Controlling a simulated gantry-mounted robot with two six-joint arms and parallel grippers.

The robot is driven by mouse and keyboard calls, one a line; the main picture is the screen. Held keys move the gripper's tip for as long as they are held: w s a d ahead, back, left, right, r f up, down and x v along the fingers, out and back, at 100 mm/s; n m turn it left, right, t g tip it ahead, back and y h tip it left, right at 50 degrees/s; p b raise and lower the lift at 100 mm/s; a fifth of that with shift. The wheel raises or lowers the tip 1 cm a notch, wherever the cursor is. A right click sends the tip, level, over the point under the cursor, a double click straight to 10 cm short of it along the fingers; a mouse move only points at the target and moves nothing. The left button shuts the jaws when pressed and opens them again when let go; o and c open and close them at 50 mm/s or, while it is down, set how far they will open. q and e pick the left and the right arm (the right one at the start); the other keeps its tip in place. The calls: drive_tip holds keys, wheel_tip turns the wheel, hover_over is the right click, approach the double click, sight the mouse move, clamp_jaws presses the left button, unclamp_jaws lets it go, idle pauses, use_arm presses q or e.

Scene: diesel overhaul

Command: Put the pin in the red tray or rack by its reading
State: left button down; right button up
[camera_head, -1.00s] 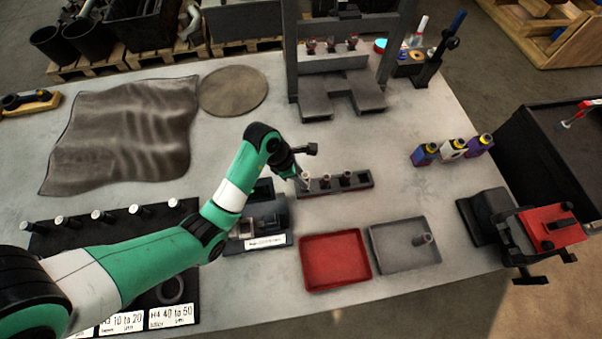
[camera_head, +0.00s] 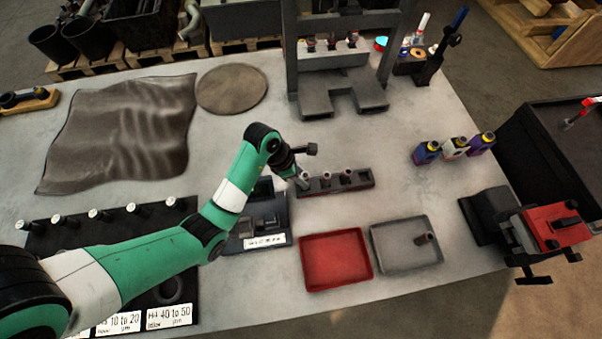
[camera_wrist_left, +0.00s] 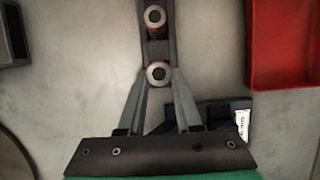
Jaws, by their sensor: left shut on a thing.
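My left gripper (camera_head: 302,184) is shut on a pin (camera_wrist_left: 158,73) at the left end of a dark slotted block (camera_head: 360,183). In the left wrist view the pin's round end shows between the fingertips; whether it is seated in the block cannot be told. Two more pins (camera_head: 326,177) stand upright in the block. The red tray (camera_head: 336,284) is empty, nearer the front, and its corner shows in the left wrist view (camera_wrist_left: 284,80). The gauge (camera_head: 265,225) shows a display I cannot read.
A grey tray (camera_head: 395,268) with one pin lying or standing in it is right of the red tray. A press frame (camera_head: 292,70) stands behind the block. Several small bottles (camera_head: 454,147) and a red-topped vise (camera_head: 555,226) are at right. Bare table lies between.

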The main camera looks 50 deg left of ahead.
use_arm(q)
drive_tip(key=shift+f+b, duration=0.5)
drive_tip(key=shift+f, duration=0.05)
drive_tip(key=shift+f, duration=0.15)
drive_tip(key=shift+f+b, duration=0.35)
drive_tip(key=shift+b, duration=0.1)
drive_tip(key=shift+c, duration=0.6)
unclamp_jaws()
drive_tip(key=shift+r, duration=0.15)
wheel_tip(320, 180, up, 8)
drive_tip(key=p, duration=0.8)
